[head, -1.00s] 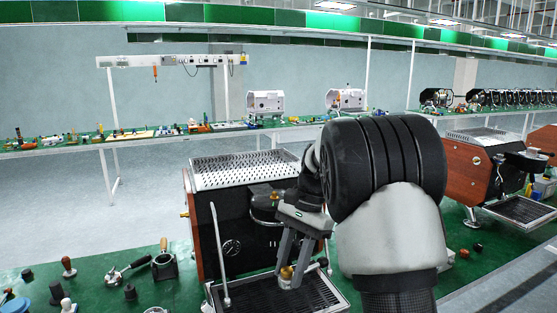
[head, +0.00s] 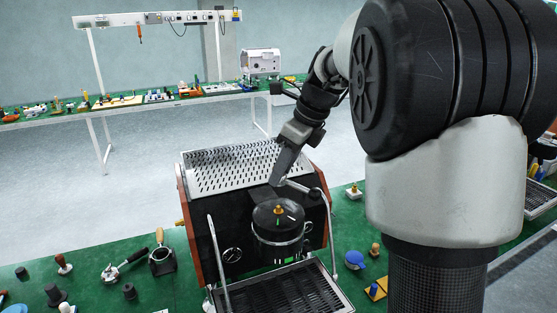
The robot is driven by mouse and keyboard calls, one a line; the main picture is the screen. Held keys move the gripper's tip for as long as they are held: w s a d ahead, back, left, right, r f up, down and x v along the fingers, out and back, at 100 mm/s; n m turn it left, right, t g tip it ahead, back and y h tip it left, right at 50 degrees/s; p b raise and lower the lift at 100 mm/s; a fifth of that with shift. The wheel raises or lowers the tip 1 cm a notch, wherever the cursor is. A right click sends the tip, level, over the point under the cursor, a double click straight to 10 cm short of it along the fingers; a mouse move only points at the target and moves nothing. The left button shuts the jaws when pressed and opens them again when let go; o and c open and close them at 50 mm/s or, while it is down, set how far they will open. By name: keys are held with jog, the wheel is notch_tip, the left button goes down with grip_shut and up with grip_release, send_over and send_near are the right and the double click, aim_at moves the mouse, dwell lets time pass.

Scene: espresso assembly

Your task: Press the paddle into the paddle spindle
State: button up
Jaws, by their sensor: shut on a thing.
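The espresso machine (head: 262,227) stands on the green bench with its black front facing me. A small brass piece, which looks like the paddle spindle (head: 279,210), stands upright on the round black group head (head: 277,222). My gripper (head: 277,180) reaches down from the upper right, just behind and above the brass piece, visibly apart from it. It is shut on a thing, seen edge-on. The held thing is mostly hidden and too small to make out, so I cannot tell the paddle's shape or tilt.
A perforated steel top (head: 225,168) lies behind the gripper. A left steel wand (head: 216,245) and a right curved wand (head: 326,200) flank the group head, the right one close to my gripper. The drip tray (head: 285,291) is below. Portafilters and tampers stand left.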

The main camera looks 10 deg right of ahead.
jog(key=shift+s+f+b, duration=0.2)
jog(key=shift+f+b, duration=0.2)
jog(key=shift+b, duration=0.1)
jog(key=b, duration=0.6)
send_over(282, 213)
notch_tip(282, 213, down, 5)
jog(key=shift+w+r, duration=0.1)
jog(key=shift+r, duration=0.05)
jog(key=o, duration=0.5)
jog(key=shift+r+p, duration=0.1)
jog(key=shift+p, duration=0.25)
grip_shut()
jog(key=shift+f, duration=0.35)
jog(key=shift+p, duration=0.85)
jog(key=shift+f+b, duration=0.45)
jog(key=shift+f, duration=0.8)
dwell(1.2)
